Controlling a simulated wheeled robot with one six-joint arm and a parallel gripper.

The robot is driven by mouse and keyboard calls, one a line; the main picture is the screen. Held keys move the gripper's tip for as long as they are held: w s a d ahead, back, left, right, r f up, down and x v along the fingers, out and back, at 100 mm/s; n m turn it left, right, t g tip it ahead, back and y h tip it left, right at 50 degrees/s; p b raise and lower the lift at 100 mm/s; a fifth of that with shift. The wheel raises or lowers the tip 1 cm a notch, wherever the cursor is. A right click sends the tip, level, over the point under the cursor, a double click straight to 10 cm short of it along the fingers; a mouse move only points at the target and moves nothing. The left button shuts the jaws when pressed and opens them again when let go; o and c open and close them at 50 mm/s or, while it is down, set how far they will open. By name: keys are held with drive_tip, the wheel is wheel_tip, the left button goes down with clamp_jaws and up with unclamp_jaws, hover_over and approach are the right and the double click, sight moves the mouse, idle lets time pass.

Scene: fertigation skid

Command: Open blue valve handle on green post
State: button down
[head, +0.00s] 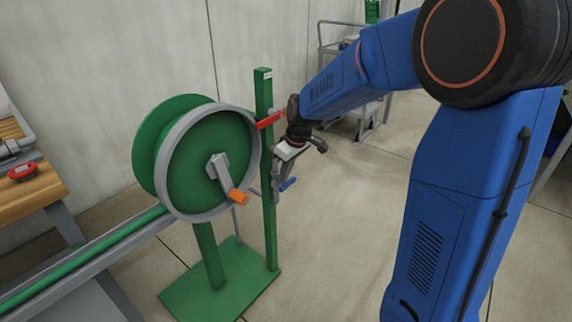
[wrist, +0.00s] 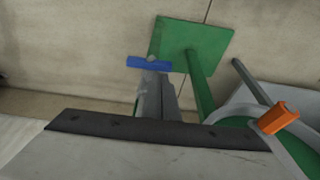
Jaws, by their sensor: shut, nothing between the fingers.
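The green post (head: 265,170) stands upright on a green floor plate, just right of the hose reel. The blue valve handle (head: 288,184) is low on the post's right side. In the wrist view the blue handle (wrist: 150,63) lies crosswise just past the fingertips. My gripper (head: 276,194) points down beside the post, its fingers shut and empty. In the wrist view the gripper (wrist: 153,76) reaches up to the handle's near edge; I cannot tell whether they touch. The valve body is mostly hidden behind the fingers.
A red handle (head: 270,120) sits higher on the post, close to my wrist. The green reel (head: 210,160) with its orange crank grip (head: 238,197) stands at left. A wooden bench (head: 38,190) is far left. A grey cart (head: 355,110) stands behind. Floor right of the post is clear.

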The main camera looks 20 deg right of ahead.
sight(280, 190)
drive_tip(key=shift+f, duration=0.7)
drive_tip(key=shift+s+a+f, duration=0.35)
drive_tip(key=shift+a, duration=0.15)
idle(0.5)
drive_tip(key=shift+s+a+f+t+h, duration=0.15)
drive_tip(key=shift+a+f+t+h, duration=0.1)
drive_tip(key=shift+t+h, duration=0.25)
drive_tip(key=shift+f, duration=0.1)
drive_tip(key=shift+s+a+f, duration=0.15)
drive_tip(key=shift+f, duration=0.05)
drive_tip(key=shift+s+a+f+t+h, duration=0.1)
drive_tip(key=shift+f+t+h, duration=0.2)
drive_tip(key=shift+h, duration=0.4)
drive_tip(key=shift+f, duration=0.15)
drive_tip(key=shift+s+a+f, duration=0.1)
drive_tip(key=shift+a+f, duration=0.1)
drive_tip(key=shift+f, duration=1.1)
